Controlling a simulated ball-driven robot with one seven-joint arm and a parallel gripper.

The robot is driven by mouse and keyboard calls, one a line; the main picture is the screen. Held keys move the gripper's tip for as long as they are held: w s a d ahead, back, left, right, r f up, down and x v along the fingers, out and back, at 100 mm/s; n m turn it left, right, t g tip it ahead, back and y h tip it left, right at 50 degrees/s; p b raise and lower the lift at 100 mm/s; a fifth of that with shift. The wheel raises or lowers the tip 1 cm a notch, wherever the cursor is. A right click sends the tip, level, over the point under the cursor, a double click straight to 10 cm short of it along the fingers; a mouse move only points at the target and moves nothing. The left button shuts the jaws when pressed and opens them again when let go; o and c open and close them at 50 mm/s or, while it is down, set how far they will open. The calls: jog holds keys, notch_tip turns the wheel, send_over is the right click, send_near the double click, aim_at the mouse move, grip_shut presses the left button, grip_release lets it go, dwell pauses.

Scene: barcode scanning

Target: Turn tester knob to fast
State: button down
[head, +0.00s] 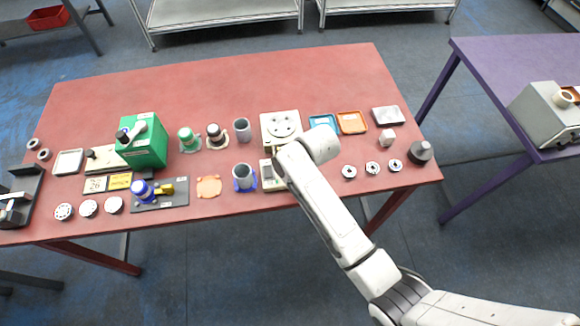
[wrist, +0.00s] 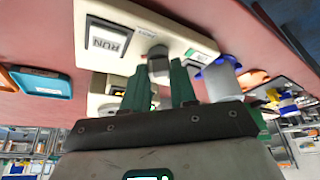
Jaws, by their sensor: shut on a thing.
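The tester, a cream box (wrist: 125,22), fills the upper middle of the wrist view. A small grey knob (wrist: 157,53) stands out between the two labels. My gripper (wrist: 160,70) has its two green fingers on either side of this knob and is shut on it. The knob's exact setting cannot be told. In the head view, my arm's end covers most of the tester (head: 267,184) and hides the knob and fingers.
A grey cylinder on a blue base (head: 244,178) stands close to the left of the tester. A cream unit with a round plate (head: 270,118) sits behind. Blue (head: 323,119) and orange trays (head: 352,122) lie to the right. The table's back strip is clear.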

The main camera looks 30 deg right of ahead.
jog(key=m+h, duration=0.1)
jog(key=m, duration=0.2)
jog(key=shift+a+m+h, duration=0.1)
jog(key=shift+m+h, duration=0.2)
jog(key=shift+a+m+h, duration=0.1)
jog(key=shift+m+h, duration=0.6)
jog(key=shift+m, duration=1.2)
jog(key=c, duration=0.9)
grip_release()
jog(key=b+v, duration=0.1)
jog(key=v, duration=1)
jog(key=shift+w, duration=0.15)
